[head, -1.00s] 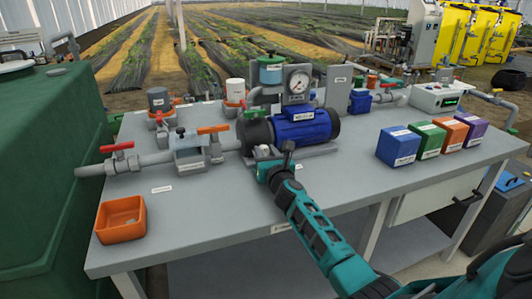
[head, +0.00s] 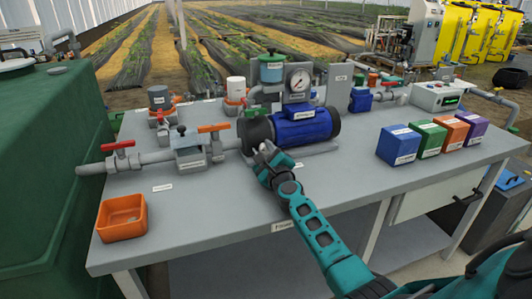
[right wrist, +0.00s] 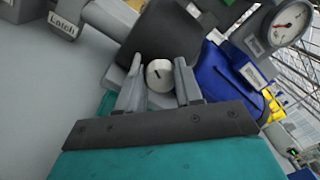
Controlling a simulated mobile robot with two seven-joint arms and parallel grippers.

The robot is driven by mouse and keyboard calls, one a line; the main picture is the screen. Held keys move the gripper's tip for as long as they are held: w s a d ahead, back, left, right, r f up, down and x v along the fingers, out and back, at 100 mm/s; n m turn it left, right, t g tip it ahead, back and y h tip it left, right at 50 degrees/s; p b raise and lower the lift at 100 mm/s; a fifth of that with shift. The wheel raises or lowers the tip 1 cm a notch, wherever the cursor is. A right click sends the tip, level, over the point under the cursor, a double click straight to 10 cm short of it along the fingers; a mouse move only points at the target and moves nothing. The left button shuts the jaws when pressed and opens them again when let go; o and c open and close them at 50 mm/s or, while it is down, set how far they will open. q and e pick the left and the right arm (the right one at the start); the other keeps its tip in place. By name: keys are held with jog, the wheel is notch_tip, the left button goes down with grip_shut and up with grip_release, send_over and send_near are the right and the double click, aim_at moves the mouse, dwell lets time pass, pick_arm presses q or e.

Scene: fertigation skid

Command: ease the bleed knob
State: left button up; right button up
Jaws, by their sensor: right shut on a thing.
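The bleed knob (right wrist: 160,74) is a small round light-grey knob with a dark mark on its face, seen in the right wrist view. It sits low at the front of the pump, beside the blue motor (head: 305,127). My right gripper (head: 264,153) reaches the pump's near side in the head view. In the right wrist view its two grey fingers (right wrist: 159,82) stand one on each side of the knob and are shut on it. In the head view the gripper hides the knob. My left gripper is not in view.
A pressure gauge (head: 299,82) stands behind the pump. A pipe with red (head: 118,145) and orange-handled (head: 213,129) valves runs to the left. An orange bin (head: 122,218) and several coloured boxes (head: 398,145) stand on the bench. The bench's front middle is clear.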

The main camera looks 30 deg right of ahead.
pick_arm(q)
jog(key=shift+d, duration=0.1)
pick_arm(e)
jog(key=shift+f+n, duration=0.1)
jog(key=shift+n, duration=1.6)
jog(key=o, duration=1)
jog(key=shift+o, duration=0.2)
jog(key=shift+s+a, duration=0.1)
jog(key=shift+s, duration=0.1)
jog(key=p+v, duration=0.2)
jog(key=v, duration=0.9)
jog(key=shift+p, duration=0.35)
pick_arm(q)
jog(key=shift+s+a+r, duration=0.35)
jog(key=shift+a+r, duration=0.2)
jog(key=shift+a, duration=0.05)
pick_arm(e)
jog(key=shift+s+a, duration=0.1)
jog(key=shift+s, duration=0.65)
